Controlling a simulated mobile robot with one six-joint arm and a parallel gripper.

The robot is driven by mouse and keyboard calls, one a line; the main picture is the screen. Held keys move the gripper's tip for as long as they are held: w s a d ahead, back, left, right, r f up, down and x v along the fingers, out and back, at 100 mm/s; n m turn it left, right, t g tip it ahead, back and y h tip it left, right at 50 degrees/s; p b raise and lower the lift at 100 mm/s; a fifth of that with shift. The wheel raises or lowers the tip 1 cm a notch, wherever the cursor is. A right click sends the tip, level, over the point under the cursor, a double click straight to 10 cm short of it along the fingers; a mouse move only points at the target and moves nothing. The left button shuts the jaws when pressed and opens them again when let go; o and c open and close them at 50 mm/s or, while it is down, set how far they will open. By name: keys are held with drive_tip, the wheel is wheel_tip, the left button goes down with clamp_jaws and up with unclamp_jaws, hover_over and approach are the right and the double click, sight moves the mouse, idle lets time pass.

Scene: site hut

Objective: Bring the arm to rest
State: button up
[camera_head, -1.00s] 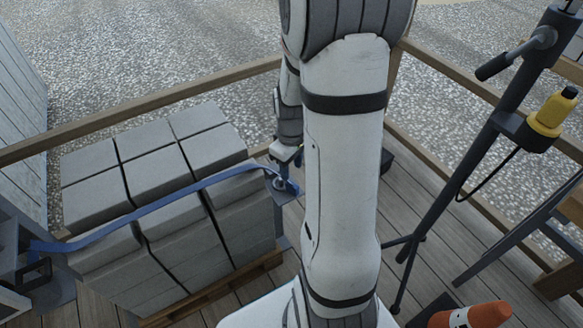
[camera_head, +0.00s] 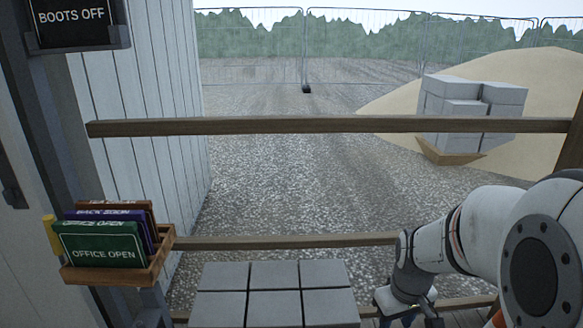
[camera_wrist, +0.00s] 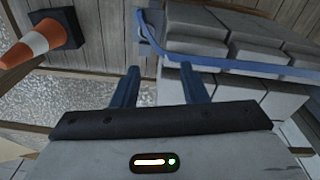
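My arm reaches in from the right edge of the head view, bent and angled down to the left. My gripper sits low in that view and is partly cut off by the bottom edge. In the wrist view my gripper (camera_wrist: 158,82) shows two dark blue fingers standing well apart, with nothing between them. Wooden decking and a stack of grey blocks lie beyond the fingers.
Grey blocks (camera_head: 273,283) stand left of my arm; a blue strap (camera_wrist: 225,65) crosses in front of them. A cone (camera_wrist: 38,42) lies left in the wrist view. Wooden rails (camera_head: 320,126) cross ahead. A sign rack (camera_head: 162,262) hangs at left.

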drive_tip(key=s+a+r+m+p, duration=0.1)
drive_tip(key=s+a+r+p, duration=0.1)
drive_tip(key=r+p, duration=0.4)
drive_tip(key=s+a+r+m+t+p, duration=0.1)
drive_tip(key=r+p, duration=0.5)
drive_tip(key=r, duration=0.7)
drive_tip(key=s+a+r+p, duration=0.4)
drive_tip(key=s+r+p, duration=0.1)
drive_tip(key=r, duration=0.4)
drive_tip(key=shift+s+r+m+t+p, duration=0.3)
drive_tip(key=shift+r+m+p, duration=0.1)
drive_tip(key=shift+p, duration=0.15)
drive_tip(key=shift+f, duration=0.1)
